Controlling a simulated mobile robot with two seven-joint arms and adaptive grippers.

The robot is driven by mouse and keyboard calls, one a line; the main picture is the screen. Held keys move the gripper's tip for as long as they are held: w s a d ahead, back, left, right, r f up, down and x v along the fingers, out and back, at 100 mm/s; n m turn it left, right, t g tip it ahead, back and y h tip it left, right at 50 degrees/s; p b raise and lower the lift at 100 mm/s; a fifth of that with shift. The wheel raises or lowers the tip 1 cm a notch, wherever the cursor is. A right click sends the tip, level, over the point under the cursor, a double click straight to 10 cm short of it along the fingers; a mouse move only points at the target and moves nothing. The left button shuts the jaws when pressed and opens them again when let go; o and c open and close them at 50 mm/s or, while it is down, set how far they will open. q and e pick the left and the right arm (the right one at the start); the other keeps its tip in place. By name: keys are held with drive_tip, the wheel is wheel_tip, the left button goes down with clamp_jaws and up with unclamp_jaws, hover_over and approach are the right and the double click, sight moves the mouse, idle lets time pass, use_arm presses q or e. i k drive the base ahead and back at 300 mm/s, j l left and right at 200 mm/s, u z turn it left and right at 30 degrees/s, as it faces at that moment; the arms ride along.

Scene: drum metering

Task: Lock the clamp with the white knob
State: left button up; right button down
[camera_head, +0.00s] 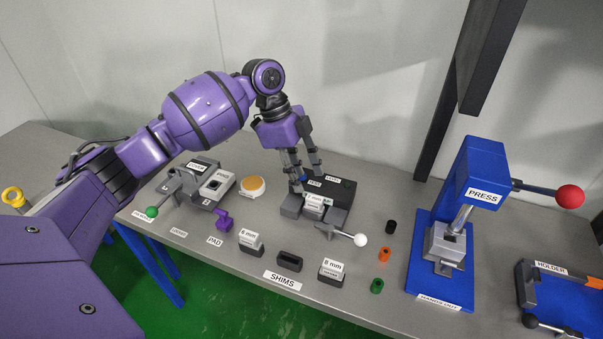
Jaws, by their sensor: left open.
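The clamp with the white knob is a grey fixture (337,216) in the middle of the table. Its white knob (360,240) is at the end of a short lever that points to the front right. A small block with a "mm" label (319,199) sits in the clamp, in front of a black labelled box (343,190). My left gripper (308,181) points down at the back left of the clamp, its fingers apart with nothing seen between them. I cannot tell whether a fingertip touches the clamp. The white knob is clear of the gripper. My right gripper is out of view.
A fixture with a green knob (152,212) stands left. Shim blocks (331,272) and a purple pad (223,221) lie in front. Black, orange (384,255) and green small cylinders stand right, before the blue press (480,175) with its red knob. A holder (560,290) is far right.

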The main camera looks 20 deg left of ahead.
sight(360, 239)
drive_tip(key=k, duration=1)
